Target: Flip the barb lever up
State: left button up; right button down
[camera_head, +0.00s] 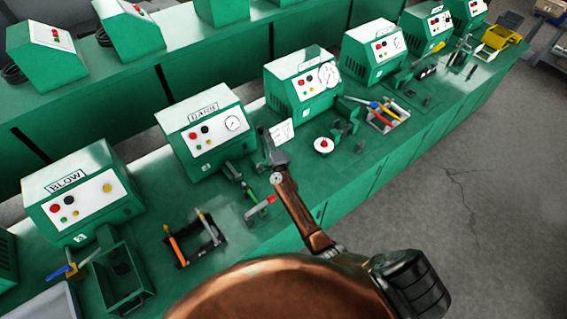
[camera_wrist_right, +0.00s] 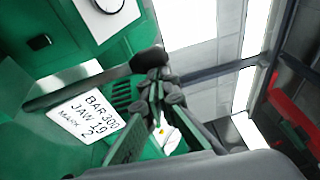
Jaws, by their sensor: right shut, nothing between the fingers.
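The barb machine (camera_head: 205,130) is a green box with a white panel and a round gauge. In front of it stands a green fixture (camera_head: 233,172). My left gripper is out of view.
A white card (camera_head: 281,132), also in the right wrist view (camera_wrist_right: 88,106), stands near the gripper. An orange-handled tool rack (camera_head: 190,240) is left of the lever. The blow machine (camera_head: 85,195) stands further left. More machines line the green bench to the right.

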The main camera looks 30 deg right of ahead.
jog(key=shift+w+a+r, duration=0.1)
jog(key=shift+w+r, duration=0.15)
jog(key=shift+w, duration=0.2)
jog(key=shift+w+r, duration=0.1)
jog(key=shift+r, duration=0.1)
jog(key=s+r+p, duration=0.2)
jog(key=s+p, duration=0.5)
jog(key=s, duration=1.6)
jog(key=shift+s, duration=0.15)
